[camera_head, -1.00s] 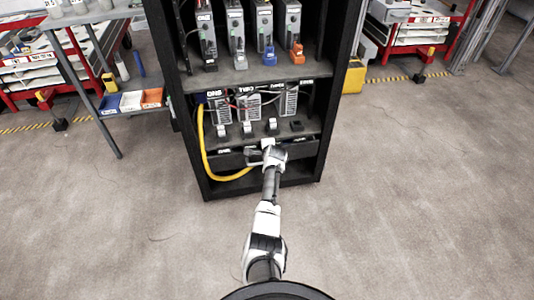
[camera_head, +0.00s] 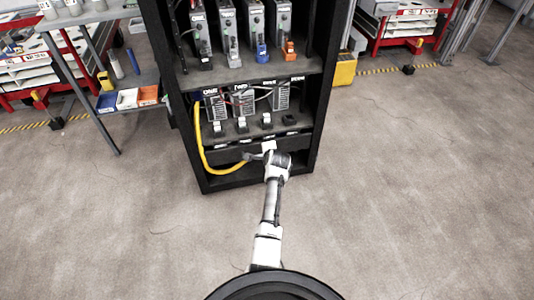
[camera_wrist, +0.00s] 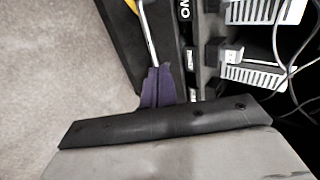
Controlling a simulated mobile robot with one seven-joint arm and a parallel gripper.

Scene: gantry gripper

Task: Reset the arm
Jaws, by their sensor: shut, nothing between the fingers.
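My arm reaches forward from the bottom of the head view to the lower front of a black cabinet (camera_head: 318,130). My gripper (camera_head: 247,156) is at the left of the white wrist, in front of the lower part of the cabinet, close to the end of a yellow cable (camera_head: 203,150). In the wrist view the dark purple fingers of my gripper (camera_wrist: 160,86) are together, with no gap that I can make out. A thin light rod or cable (camera_wrist: 148,32) runs up from behind the fingertips towards a yellow bit; whether it touches them I cannot tell.
The cabinet's upper shelf holds several upright units, with blue (camera_head: 262,53) and orange (camera_head: 290,50) parts. Below are grey units with wires (camera_head: 240,103) and a row of small black-and-white parts (camera_head: 241,126). A side table (camera_head: 84,21) stands left.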

